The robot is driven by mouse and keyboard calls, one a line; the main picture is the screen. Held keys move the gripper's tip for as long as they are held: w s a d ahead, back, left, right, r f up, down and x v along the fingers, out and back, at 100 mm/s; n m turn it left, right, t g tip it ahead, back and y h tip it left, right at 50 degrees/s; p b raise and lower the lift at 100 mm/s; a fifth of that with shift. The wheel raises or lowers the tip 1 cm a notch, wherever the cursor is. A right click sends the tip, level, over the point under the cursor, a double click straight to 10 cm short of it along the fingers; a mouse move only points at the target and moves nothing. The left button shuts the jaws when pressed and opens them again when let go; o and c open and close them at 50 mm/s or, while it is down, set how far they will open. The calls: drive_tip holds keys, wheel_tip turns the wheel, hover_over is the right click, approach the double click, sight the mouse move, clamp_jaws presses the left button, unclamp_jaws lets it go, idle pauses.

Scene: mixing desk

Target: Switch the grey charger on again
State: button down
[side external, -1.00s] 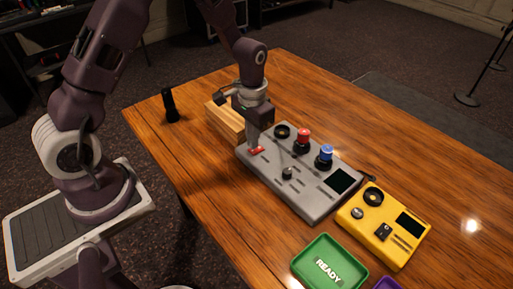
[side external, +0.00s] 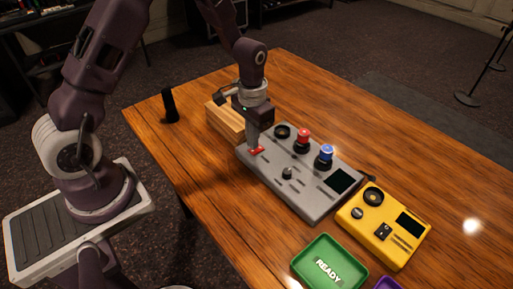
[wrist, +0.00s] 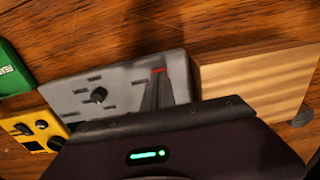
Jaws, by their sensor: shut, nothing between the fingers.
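The grey charger (side external: 318,199) lies on the wooden table. It has a red switch (side external: 257,150) at its left end, a black knob (side external: 287,173), a red button (side external: 303,136), a blue button (side external: 326,153) and a dark screen (side external: 341,180). My gripper (side external: 252,146) is shut and empty, pointing down at the red switch. The fingertips are right beside the switch; I cannot tell whether they touch it. In the wrist view the fingers (wrist: 157,92) reach toward the red switch (wrist: 158,70), which shows just past their tips. The switch's position cannot be made out.
A yellow device (side external: 384,228) sits just right of the charger. A green READY tray (side external: 330,281) is at the front. A wooden block (side external: 224,120) stands close behind my gripper, and a black upright object (side external: 170,106) at the left table edge. The table's far right is clear.

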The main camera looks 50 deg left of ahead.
drive_tip(key=shift+f, duration=0.9)
idle(0.3)
drive_tip(key=shift+r, duration=3.55)
drive_tip(key=s+d+r+t, duration=0.3)
drive_tip(key=s+r+t, duration=0.1)
drive_tip(key=s+r, duration=1.3)
drive_tip(key=shift+t, duration=0.8)
drive_tip(key=s, duration=0.1)
drive_tip(key=s+r, duration=0.1)
drive_tip(key=s, duration=0.1)
drive_tip(key=s+d+r, duration=0.1)
drive_tip(key=s, duration=0.1)
drive_tip(key=shift+s+r, duration=0.1)
drive_tip(key=shift+r, duration=0.15)
